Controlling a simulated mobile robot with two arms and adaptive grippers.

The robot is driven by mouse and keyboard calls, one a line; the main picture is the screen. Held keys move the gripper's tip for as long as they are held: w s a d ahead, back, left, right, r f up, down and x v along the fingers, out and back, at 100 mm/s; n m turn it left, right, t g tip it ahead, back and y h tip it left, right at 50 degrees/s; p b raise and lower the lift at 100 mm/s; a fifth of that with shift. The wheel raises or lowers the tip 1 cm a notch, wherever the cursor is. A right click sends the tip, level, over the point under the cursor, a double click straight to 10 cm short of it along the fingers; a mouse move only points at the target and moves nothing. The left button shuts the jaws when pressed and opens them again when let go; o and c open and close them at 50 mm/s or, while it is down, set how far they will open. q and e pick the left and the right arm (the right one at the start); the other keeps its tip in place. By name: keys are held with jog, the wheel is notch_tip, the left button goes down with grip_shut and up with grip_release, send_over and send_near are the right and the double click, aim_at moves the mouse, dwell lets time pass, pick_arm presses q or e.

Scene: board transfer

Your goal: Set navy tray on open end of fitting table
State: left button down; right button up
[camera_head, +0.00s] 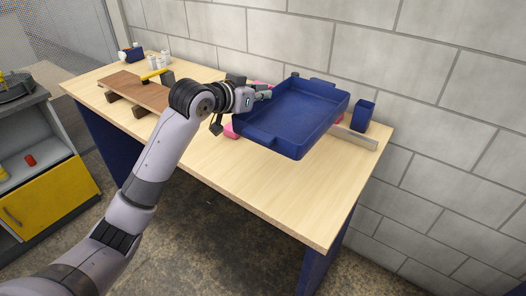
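The navy tray (291,118) is a shallow blue box with raised walls and small lugs at its ends. It is at the right half of the pale wood table (283,190), near the wall, and looks empty. Pink pieces (231,131) show at its left side and beyond its right edge. My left gripper (262,95) is at the tray's left wall. I cannot tell whether its fingers are closed on the wall, or whether the tray rests on the table or is held just above it. My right gripper is out of view.
A small navy cup (363,115) and a grey metal strip (354,138) lie right of the tray. A brown board (138,91), a yellow-handled tool (152,74) and white containers (153,60) are at the left end. The table's front right is bare. A yellow-drawer cabinet (45,200) stands left.

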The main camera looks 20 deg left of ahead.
pick_arm(q)
notch_tip(320, 180, down, 18)
dwell(0.4)
jog(key=shift+f, duration=0.1)
jog(key=c, duration=1.8)
grip_release()
jog(key=v, duration=1.2)
jog(key=shift+s, duration=0.1)
jog(key=shift+a, duration=0.1)
